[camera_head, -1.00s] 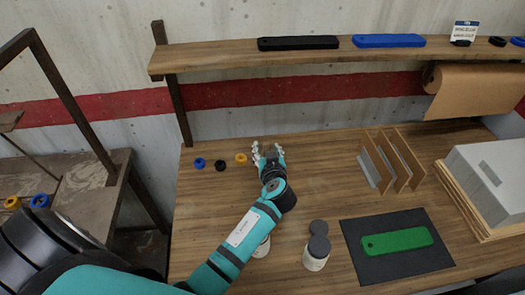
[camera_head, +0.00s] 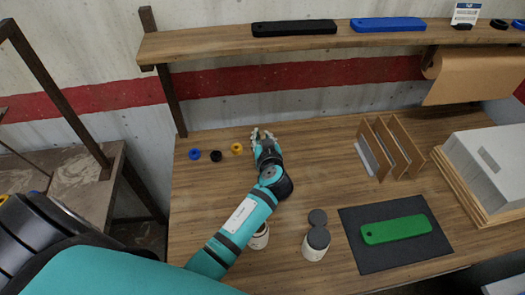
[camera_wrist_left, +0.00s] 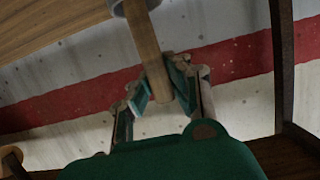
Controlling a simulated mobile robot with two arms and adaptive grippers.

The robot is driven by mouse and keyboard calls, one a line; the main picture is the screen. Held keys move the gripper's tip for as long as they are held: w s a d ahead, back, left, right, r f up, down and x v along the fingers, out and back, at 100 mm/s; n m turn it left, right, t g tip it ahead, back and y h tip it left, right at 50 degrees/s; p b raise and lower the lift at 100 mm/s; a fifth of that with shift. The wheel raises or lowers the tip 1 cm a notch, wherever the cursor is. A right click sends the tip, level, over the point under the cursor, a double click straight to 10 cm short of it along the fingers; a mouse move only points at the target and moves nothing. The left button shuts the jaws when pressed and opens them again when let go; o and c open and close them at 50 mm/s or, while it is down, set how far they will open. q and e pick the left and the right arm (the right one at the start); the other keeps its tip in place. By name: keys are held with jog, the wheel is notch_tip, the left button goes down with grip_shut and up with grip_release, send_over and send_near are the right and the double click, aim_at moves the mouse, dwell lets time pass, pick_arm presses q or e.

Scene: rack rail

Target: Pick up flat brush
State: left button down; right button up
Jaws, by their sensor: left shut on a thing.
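My left gripper (camera_head: 263,135) is over the back part of the wooden bench, to the right of the small rings. In the left wrist view my left gripper (camera_wrist_left: 170,82) is shut on the flat brush (camera_wrist_left: 146,42), around its round wooden handle. A grey collar shows at the top edge of that view; the rest of the brush beyond it is cut off. In the head view the brush is hidden or too small to make out. My right gripper is in neither view.
A blue ring (camera_head: 195,154), a black ring (camera_head: 216,156) and a yellow ring (camera_head: 237,149) lie left of the gripper. Jars (camera_head: 316,243), a dark mat (camera_head: 367,258) with a green bar (camera_head: 396,229), upright dividers (camera_head: 383,150) and a shelf (camera_head: 205,47) surround the open bench middle.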

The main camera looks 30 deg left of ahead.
pick_arm(q)
jog(key=shift+w+r, duration=0.1)
jog(key=shift+r, duration=0.25)
notch_tip(320, 180, up, 8)
jog(key=shift+f+b, duration=0.15)
jog(key=shift+b, duration=0.75)
jog(key=shift+r, duration=0.8)
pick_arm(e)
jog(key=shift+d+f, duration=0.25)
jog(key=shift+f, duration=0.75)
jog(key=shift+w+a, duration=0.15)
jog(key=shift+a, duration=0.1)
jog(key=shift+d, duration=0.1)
